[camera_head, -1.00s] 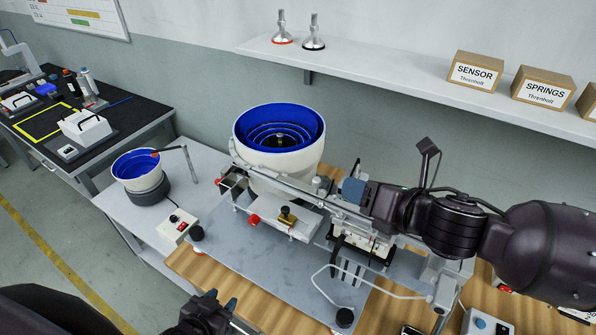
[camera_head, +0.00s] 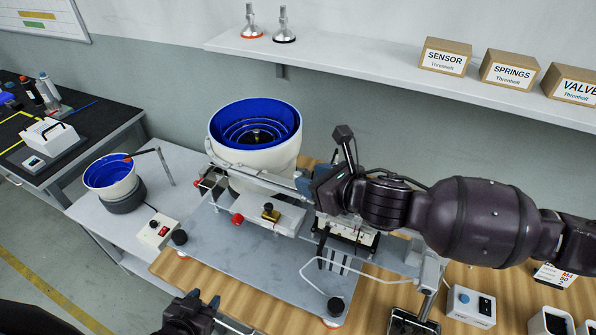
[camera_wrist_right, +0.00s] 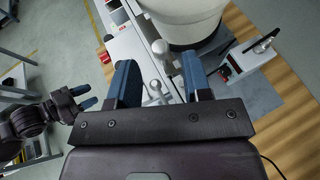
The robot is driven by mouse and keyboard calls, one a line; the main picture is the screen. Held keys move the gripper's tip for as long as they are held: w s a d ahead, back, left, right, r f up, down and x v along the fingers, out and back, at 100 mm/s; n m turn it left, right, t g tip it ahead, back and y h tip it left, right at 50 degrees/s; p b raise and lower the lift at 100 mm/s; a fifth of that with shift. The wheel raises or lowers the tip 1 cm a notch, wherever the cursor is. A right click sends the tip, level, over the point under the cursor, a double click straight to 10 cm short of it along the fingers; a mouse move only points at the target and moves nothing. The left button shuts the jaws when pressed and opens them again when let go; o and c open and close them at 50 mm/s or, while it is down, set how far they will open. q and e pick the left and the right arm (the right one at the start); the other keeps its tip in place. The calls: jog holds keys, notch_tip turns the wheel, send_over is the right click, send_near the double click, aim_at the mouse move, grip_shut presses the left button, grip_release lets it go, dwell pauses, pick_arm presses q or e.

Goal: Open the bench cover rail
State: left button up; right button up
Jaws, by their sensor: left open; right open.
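A long pale rail (camera_head: 262,181) crosses the bench machine in front of the bowl feeder; I take it as the cover rail. Its right end is hidden behind my right gripper (camera_head: 312,186). That gripper is over the right part of the machine, with blue fingers pointing toward it. In the right wrist view the right gripper (camera_wrist_right: 160,82) is open, with a silvery ball-ended knob (camera_wrist_right: 160,48) showing between and beyond its fingers; I cannot tell if they touch. My left gripper (camera_head: 204,299) is open and empty at the bottom, in front of the metal plate; it also shows in the wrist view (camera_wrist_right: 88,97).
A white bowl feeder (camera_head: 255,165) with blue inside stands behind the rail. A smaller blue bowl (camera_head: 110,172) and a control box (camera_head: 158,229) are at left. A shelf (camera_head: 350,66) with boxes runs above. A bent pale tube (camera_head: 312,276) crosses the front of the metal plate (camera_head: 225,255).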

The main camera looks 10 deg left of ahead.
aim_at(298, 173)
jog(key=shift+x, duration=2.55)
grip_shut()
